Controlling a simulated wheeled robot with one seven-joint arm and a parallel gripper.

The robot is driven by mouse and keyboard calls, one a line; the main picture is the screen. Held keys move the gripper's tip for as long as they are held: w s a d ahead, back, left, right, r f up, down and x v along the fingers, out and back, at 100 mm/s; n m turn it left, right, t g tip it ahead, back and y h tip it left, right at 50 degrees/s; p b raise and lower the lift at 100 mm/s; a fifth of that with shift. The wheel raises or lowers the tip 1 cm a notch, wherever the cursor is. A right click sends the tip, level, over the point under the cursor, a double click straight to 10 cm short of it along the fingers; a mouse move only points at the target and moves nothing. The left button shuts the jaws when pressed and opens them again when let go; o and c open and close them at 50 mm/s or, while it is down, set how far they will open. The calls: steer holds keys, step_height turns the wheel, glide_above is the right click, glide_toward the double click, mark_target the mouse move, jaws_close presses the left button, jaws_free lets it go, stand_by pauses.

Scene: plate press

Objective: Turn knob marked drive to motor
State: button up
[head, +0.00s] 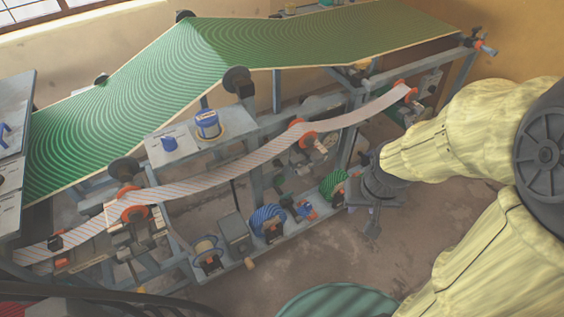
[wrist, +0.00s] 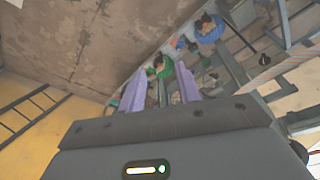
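No label reading drive or motor is legible in either view, so I cannot tell which knob is the marked one. A large blue knob (head: 208,124) and a smaller blue knob (head: 168,143) sit on the grey plate (head: 222,140) beneath the green belt. Another blue knob (head: 5,133) is on the panel at the far left. My gripper (head: 359,203) is at the right end of the lower rail, well away from these knobs. In the wrist view its two purple fingers (wrist: 161,88) are apart with nothing between them.
The green belt (head: 130,100) and a striped web over orange rollers (head: 132,205) run across the frame. A blue wheel (head: 267,222) and a green wheel (head: 333,186) line the lower rail; the green wheel (wrist: 160,67) shows beyond my fingers. Bare floor (head: 340,255) lies in front.

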stand_by(0.3)
steer(key=w+a+f+n+t+y+b, duration=0.2)
steer(key=w+f+n+t+b, duration=0.65)
steer(key=w+f+b, duration=1.05)
steer(key=w+a+f+n+t+y+b, duration=0.2)
steer(key=a+f+n+y+b, duration=0.2)
steer(key=f+b, duration=0.3)
steer(key=w+a+f+n+t+y+b, duration=0.2)
steer(key=a+f+n+y+b, duration=0.2)
steer(key=f+b, duration=0.4)
steer(key=a+n+b, duration=0.1)
steer(key=n+b, duration=0.1)
steer(key=b, duration=0.1)
steer(key=shift+f, duration=0.25)
